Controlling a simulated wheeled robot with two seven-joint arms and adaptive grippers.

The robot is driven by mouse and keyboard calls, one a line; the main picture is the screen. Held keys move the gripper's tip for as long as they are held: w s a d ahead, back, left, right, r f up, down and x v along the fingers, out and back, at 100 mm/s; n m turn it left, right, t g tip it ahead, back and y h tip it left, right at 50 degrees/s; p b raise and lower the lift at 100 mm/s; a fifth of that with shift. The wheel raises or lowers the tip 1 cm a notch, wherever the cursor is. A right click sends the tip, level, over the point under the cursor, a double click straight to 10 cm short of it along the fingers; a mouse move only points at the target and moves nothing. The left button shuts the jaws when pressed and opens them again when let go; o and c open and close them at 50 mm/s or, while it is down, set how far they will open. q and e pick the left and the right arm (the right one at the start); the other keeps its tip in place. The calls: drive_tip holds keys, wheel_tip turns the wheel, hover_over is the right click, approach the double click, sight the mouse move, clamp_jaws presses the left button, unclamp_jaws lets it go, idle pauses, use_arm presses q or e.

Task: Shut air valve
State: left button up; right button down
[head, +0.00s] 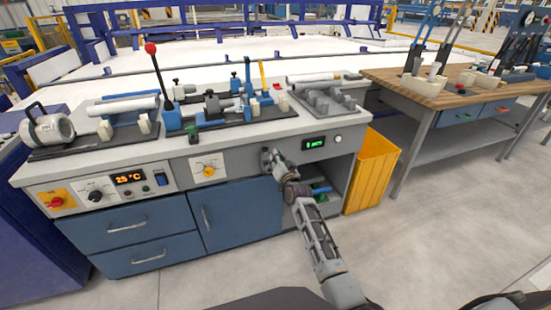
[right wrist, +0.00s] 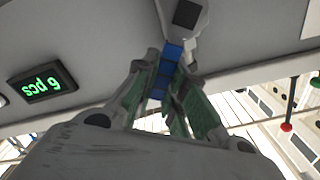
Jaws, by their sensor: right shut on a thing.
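My right gripper (head: 270,160) is at the front face of the workbench, just left of the green-lit counter display. In the right wrist view its fingers (right wrist: 164,82) are closed around a narrow blue piece, which I take for the handle of the air valve (right wrist: 172,52). The blue piece joins a grey fitting (right wrist: 184,14) on the bench's front panel. In the head view the gripper hides the valve, so I cannot tell the handle's full shape or its angle. My left gripper is not in view.
The workbench (head: 235,135) carries a machine with a red-knobbed lever (head: 152,50) and pipes on holders. A green counter display (head: 315,143) is right of my gripper. A yellow bin (head: 373,172) stands beside the bench. The floor in front is clear.

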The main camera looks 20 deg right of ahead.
drive_tip(key=shift+d+f+m, duration=0.25)
drive_tip(key=shift+d+m, duration=0.2)
drive_tip(key=shift+m, duration=0.45)
use_arm(q)
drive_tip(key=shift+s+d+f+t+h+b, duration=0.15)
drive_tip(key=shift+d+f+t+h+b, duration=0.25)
drive_tip(key=shift+b, duration=0.65)
use_arm(e)
drive_tip(key=f+m, duration=0.1)
drive_tip(key=m, duration=0.2)
drive_tip(key=d+f+m, duration=0.1)
drive_tip(key=f+m, duration=0.1)
drive_tip(key=m, duration=0.1)
drive_tip(key=d+f+m, duration=0.1)
drive_tip(key=m, duration=0.2)
drive_tip(key=shift+f+m, duration=0.4)
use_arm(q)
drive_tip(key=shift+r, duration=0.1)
use_arm(e)
drive_tip(key=c, duration=1.5)
unclamp_jaws()
drive_tip(key=shift+o, duration=0.2)
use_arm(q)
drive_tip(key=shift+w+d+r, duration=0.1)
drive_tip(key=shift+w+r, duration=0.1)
